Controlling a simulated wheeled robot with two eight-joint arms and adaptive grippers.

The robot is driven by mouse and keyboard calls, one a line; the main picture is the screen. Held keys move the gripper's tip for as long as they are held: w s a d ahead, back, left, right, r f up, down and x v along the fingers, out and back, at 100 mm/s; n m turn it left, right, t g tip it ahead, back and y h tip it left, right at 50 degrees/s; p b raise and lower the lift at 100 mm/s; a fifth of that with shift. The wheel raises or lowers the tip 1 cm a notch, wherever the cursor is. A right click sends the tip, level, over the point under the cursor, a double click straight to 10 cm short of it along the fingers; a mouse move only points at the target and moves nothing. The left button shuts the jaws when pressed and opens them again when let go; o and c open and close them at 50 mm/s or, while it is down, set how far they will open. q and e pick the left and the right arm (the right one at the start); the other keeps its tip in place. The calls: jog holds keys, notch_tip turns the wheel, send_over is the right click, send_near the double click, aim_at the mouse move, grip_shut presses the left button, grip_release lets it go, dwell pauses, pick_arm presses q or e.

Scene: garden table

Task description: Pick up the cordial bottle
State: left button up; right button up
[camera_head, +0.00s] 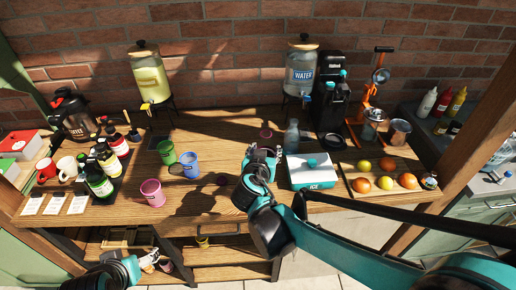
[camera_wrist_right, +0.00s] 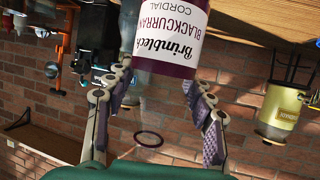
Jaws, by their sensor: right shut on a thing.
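The cordial bottle (camera_wrist_right: 172,35) has a white label reading blackcurrant cordial with a purple edge. It fills the top middle of the right wrist view, between the finger pads of my right gripper (camera_wrist_right: 160,98), which is shut on it. That view is upside down, so the bottle looks about upright. In the head view my right gripper (camera_head: 264,158) is over the middle of the table, and it mostly hides the bottle there. My left gripper (camera_head: 146,262) is low at the left, in front of the table; its jaw state is unclear.
Dispensers (camera_head: 150,78) line the back. Bare wood (camera_head: 205,208) lies at the front middle.

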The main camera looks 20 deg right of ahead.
jog(key=shift+s+d+r+p, duration=0.3)
jog(key=shift+s+d+r, duration=0.3)
jog(key=shift+s, duration=0.1)
dwell(1.2)
